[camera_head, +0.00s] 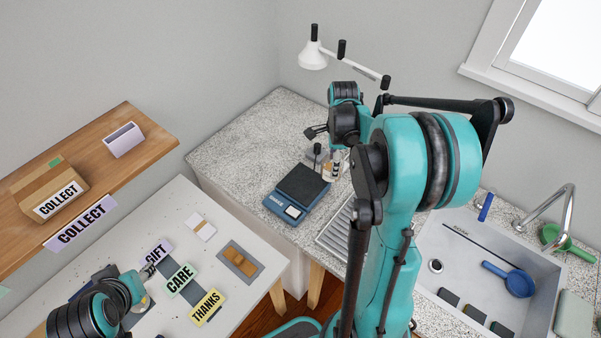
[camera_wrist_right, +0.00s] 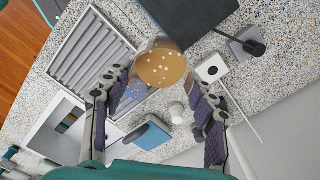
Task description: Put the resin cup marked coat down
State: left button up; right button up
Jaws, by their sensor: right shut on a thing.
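The resin cup (camera_wrist_right: 161,66) is clear with amber resin and pale specks inside. In the right wrist view it sits between the fingertips of my right gripper (camera_wrist_right: 160,80), which is shut on it. No coat mark is readable on it. My right gripper also shows in the head view (camera_head: 318,132), beyond my arm, above the counter near the blue scale (camera_head: 302,188). I cannot tell whether the cup touches the counter. My left gripper (camera_head: 150,270) is over the white table by the GIFT sign; its jaws are too small to judge.
A ribbed grey tray (camera_wrist_right: 92,58) lies beside the cup in the right wrist view. A white square holder (camera_wrist_right: 211,69) and a blue box (camera_wrist_right: 148,133) are close by. The sink (camera_head: 455,255) is at the right. The speckled counter's back left (camera_head: 235,145) is clear.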

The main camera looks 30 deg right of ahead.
jog(key=shift+w+a+f+b, duration=0.35)
jog(key=shift+w+a+f, duration=0.6)
jog(key=shift+w+f, duration=0.55)
jog(key=shift+w+a+f+b, duration=0.3)
jog(key=shift+w+a+f, duration=0.7)
jog(key=shift+f, duration=0.8)
jog(key=shift+w+a+f+b, duration=0.35)
jog(key=shift+w+a+f, duration=0.5)
jog(key=shift+w+f, duration=0.65)
jog(key=shift+s+f, duration=0.1)
jog(key=shift+s, duration=0.1)
jog(key=shift+f, duration=0.1)
jog(key=o, duration=1.2)
